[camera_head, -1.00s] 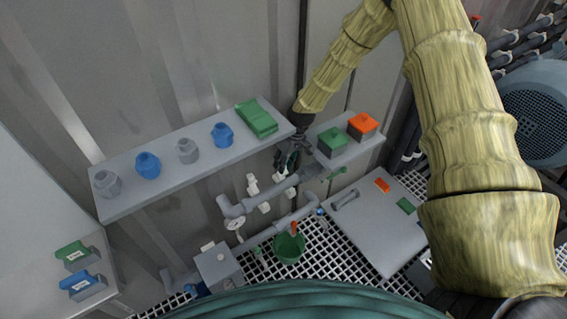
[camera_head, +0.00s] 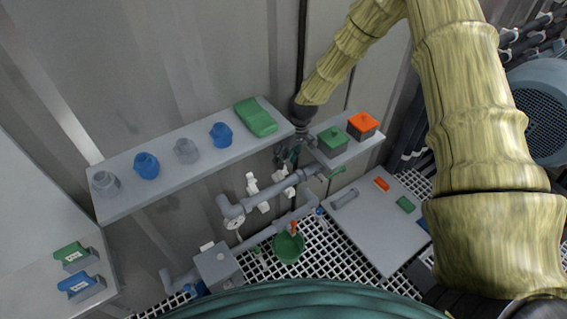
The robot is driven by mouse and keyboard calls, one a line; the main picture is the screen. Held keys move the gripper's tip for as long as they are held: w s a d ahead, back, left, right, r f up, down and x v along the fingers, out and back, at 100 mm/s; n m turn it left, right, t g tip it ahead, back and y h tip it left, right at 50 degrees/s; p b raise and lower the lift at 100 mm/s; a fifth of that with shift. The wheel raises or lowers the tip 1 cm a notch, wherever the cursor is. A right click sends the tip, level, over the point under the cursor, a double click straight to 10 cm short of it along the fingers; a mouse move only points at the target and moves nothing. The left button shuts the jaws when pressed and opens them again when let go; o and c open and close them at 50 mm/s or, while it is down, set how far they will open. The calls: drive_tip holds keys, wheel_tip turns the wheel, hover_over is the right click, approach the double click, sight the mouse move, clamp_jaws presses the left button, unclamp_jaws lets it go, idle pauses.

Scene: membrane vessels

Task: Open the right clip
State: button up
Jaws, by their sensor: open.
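Two white clips sit on the upper grey pipe below the shelf. The left clip (camera_head: 252,184) has its upper part standing up from the pipe. The right clip (camera_head: 290,192) sits further right along the same pipe, and its upper part is partly hidden by my gripper. My gripper (camera_head: 286,160) is open and points down, just above the right clip, near the shelf's right end. It holds nothing that I can see. At this size I cannot tell whether its fingers touch the clip.
A grey shelf (camera_head: 130,200) bears grey and blue fittings and a green box (camera_head: 256,117). A smaller shelf holds green (camera_head: 333,142) and orange (camera_head: 362,125) lidded boxes close right of my gripper. Below are a green bucket (camera_head: 289,247), a grey panel (camera_head: 375,235) and grating.

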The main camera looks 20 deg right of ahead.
drive_tip(key=v, duration=0.8)
drive_tip(key=shift+d+r, duration=0.15)
drive_tip(key=shift+r, duration=0.2)
drive_tip(key=shift+c, duration=0.2)
